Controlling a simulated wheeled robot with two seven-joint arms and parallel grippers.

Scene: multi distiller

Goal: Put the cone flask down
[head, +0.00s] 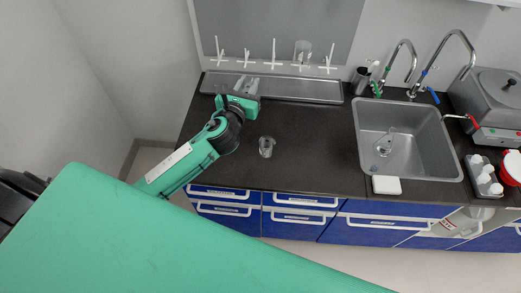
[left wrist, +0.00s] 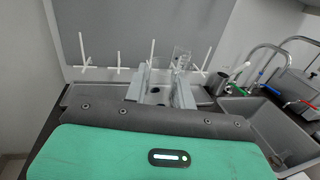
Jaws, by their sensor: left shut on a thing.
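My left gripper (head: 246,84) is over the back of the dark counter, at the front edge of the grey tray below the peg board. Its grey fingers (left wrist: 163,92) point toward the board in the left wrist view. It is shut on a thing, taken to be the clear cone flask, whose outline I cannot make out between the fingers. I cannot tell whether its base touches the counter or tray. My right gripper is not in view.
A clear beaker (head: 266,146) stands on the counter right of my left arm. Another beaker (head: 302,52) hangs on the pegs. Clear glassware (head: 385,142) lies in the sink (head: 428,150). The grey tray (head: 315,89) is bare to the right.

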